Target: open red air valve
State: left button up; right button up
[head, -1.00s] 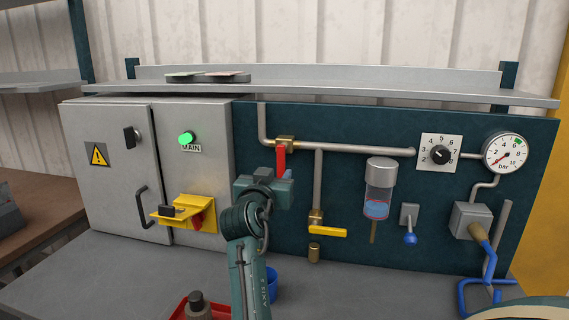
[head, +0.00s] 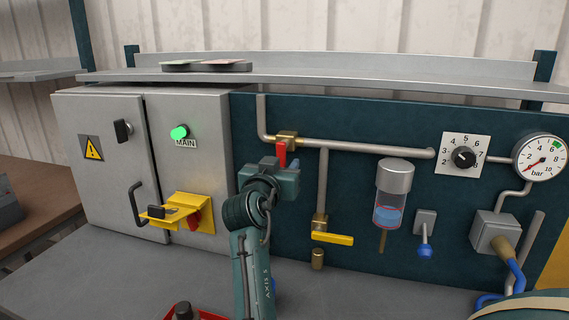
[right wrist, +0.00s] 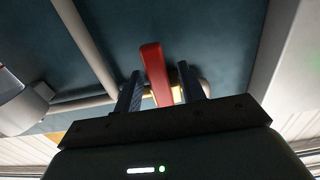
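The red air valve handle (head: 282,154) hangs straight down from a brass valve body (head: 287,138) on the upper horizontal pipe. My right gripper (head: 279,170) is directly in front of the handle and hides its lower part. In the right wrist view the red handle (right wrist: 154,72) lies between the two dark fingers of my right gripper (right wrist: 160,88). The fingers stand apart, with a narrow gap on each side of the handle, so the gripper looks open. The head view hides the fingertips. My left gripper is in neither view.
A yellow-handled valve (head: 332,239) sits lower on the branch pipe. A filter bowl (head: 391,195), regulator dial (head: 463,157) and gauge (head: 540,158) are to the right. The grey cabinet (head: 190,130) with a yellow bracket (head: 172,209) stands left. A shelf (head: 380,83) runs above.

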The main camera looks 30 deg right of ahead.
jog(key=shift+c, duration=0.6)
grip_shut()
